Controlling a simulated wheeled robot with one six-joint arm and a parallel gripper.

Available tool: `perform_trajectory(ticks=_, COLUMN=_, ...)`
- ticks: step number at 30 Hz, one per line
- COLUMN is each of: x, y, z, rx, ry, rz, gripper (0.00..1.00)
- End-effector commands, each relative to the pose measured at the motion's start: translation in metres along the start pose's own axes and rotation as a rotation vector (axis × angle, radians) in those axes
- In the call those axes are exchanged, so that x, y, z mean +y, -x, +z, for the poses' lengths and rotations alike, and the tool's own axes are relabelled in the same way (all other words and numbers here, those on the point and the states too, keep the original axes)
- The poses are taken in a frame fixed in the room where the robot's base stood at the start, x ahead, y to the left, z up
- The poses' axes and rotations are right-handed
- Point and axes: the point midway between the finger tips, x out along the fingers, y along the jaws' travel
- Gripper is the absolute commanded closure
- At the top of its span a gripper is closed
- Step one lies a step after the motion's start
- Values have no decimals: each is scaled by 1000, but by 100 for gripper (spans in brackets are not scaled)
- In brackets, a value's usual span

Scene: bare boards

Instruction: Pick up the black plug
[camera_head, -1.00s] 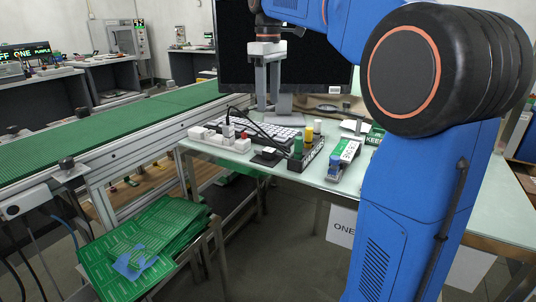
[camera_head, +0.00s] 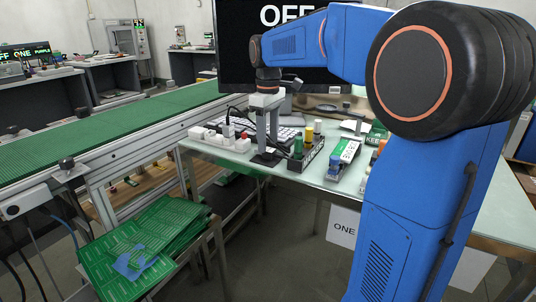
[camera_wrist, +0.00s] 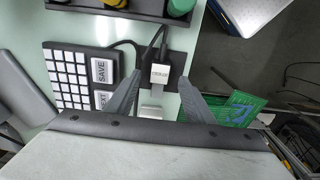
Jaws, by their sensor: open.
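In the wrist view a black pad (camera_wrist: 174,62) lies on the pale table with a small white labelled block (camera_wrist: 160,73) on it. Black cables meet the block at its upper edge, and a slim dark end there looks like the black plug (camera_wrist: 163,48). My gripper (camera_wrist: 160,84) is open, with one grey finger on each side of the block and nothing clearly held. In the head view my gripper (camera_head: 267,152) points down close above the black pad (camera_head: 265,160). The plug is too small to tell there, and the fingers partly hide the pad.
A black tray with green and yellow caps (camera_head: 306,154) stands close right of the gripper. White blocks (camera_head: 215,138) and a keypad (camera_wrist: 76,75) with SAVE and NEXT keys are to the left. The monitor (camera_head: 230,60) stands behind. The table edge is near.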

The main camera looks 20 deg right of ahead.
Motion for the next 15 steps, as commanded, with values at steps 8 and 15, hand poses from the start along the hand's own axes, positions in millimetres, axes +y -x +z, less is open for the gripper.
perform_trajectory(ticks=8, x=1, y=-31, z=-1, rx=-1, ry=0, rz=0, gripper=52)
perform_trajectory(ticks=15, x=1, y=-33, z=-1, rx=0, ry=0, rz=0, gripper=52)
